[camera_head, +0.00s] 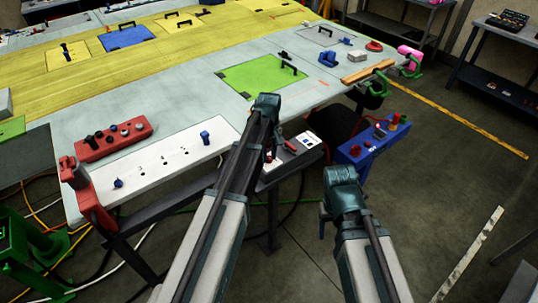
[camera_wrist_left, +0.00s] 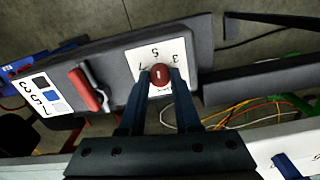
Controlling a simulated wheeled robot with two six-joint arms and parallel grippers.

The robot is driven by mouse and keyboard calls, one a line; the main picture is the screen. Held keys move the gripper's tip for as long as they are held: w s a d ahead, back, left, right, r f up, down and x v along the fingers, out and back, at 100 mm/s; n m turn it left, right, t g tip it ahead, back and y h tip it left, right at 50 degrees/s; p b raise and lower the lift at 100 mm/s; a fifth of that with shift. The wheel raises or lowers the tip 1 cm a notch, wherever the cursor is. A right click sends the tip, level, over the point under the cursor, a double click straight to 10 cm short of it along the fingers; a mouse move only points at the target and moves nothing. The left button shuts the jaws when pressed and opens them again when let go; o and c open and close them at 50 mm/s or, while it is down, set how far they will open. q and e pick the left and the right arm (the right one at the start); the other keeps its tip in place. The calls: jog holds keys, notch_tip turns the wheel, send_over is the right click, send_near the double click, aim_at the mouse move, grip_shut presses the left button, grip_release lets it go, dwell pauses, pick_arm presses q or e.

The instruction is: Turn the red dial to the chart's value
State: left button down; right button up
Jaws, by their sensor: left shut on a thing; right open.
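The red dial (camera_wrist_left: 160,74) sits on a white card (camera_wrist_left: 141,58) with digits around it; 7, 5 and 3 are readable. A short pale mark shows on the dial's face. My left gripper (camera_wrist_left: 161,82) is shut on the dial, one finger at each side. In the head view my left gripper (camera_head: 268,150) reaches down at the small shelf, and its arm partly hides the dial. The chart (camera_wrist_left: 42,96), a white card with digits and coloured squares, lies left of the dial; it also shows in the head view (camera_head: 308,139). My right gripper (camera_head: 341,180) is open, apart from the shelf.
A red-handled lever (camera_wrist_left: 88,88) stands between dial and chart. A blue box (camera_head: 365,148) with knobs is right of the shelf. The large table (camera_head: 190,95) carries a green panel (camera_head: 262,75) and a red block (camera_head: 113,138). Floor at the right is mostly clear.

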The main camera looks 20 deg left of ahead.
aim_at(269, 157)
dwell(0.4)
pick_arm(q)
jog(key=c, duration=0.6)
grip_release()
jog(key=shift+r, duration=0.15)
notch_tip(269, 157, up, 14)
jog(key=p, duration=1.3)
jog(key=shift+f+p, duration=0.25)
jog(key=shift+p, duration=0.15)
jog(key=s+d+f+m+b, duration=0.4)
jog(key=s+f+b, duration=0.1)
jog(key=s, duration=0.3)
jog(key=s+d+f+m+b, duration=0.4)
jog(key=s+f+b, duration=0.2)
jog(key=s, duration=0.2)
jog(key=s+d+f+m+y+b, duration=0.1)
jog(key=s+d+f+m+b, duration=0.3)
jog(key=s, duration=0.4)
jog(key=shift+d+f+m+b, duration=0.3)
jog(key=shift+d+f+b, duration=0.3)
jog(key=shift+f+b, duration=0.15)
